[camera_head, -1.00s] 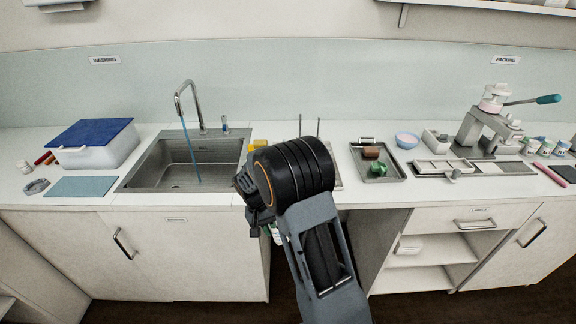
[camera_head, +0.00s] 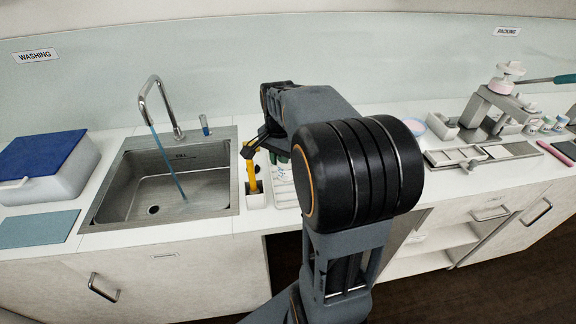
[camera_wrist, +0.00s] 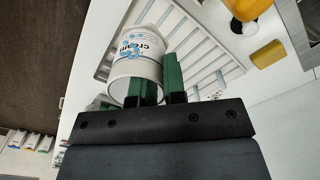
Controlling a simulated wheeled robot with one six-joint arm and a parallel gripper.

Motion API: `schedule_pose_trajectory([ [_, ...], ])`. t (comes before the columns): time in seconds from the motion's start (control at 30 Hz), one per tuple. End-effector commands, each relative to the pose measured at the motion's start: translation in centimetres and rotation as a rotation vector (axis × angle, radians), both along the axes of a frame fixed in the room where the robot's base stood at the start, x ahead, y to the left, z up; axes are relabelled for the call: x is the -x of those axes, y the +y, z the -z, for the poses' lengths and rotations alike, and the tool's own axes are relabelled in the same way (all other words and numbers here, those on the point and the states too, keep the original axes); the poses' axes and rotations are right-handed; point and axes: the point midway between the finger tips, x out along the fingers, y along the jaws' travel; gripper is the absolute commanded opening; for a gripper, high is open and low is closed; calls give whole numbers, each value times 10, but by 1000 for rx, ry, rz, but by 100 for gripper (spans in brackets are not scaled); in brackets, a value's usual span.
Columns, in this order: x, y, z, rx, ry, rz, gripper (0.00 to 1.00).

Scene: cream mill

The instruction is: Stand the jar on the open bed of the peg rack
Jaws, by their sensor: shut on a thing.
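In the wrist view the jar (camera_wrist: 140,52), white with blue lettering, is held at its rim by the green fingers of my gripper (camera_wrist: 160,82). One finger appears to be inside the mouth and the other outside the wall. The jar is over or against the white slatted peg rack (camera_wrist: 215,62); I cannot tell whether it touches it. In the head view my gripper (camera_head: 277,157) is over the counter right of the sink, largely hidden by my arm. Part of the rack (camera_head: 285,192) shows below it.
A yellow-handled tool (camera_head: 252,175) stands in a white holder just left of the rack, beside the sink (camera_head: 185,205). A yellow block (camera_wrist: 268,53) lies near the rack in the wrist view. A metal press (camera_head: 495,112) stands at the right.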

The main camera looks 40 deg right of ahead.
Motion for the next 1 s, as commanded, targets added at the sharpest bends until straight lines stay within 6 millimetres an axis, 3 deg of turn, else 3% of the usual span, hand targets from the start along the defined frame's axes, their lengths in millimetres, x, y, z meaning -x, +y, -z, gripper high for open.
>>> schedule_pose_trajectory([
  [0.13,-21,-30,18,-2,5,4,0],
  [0.4,-40,-55,57,-1,1,2,0],
  [0.77,-48,-66,73,0,1,2,0],
  [1.0,-48,-66,102,0,2,1,0],
])
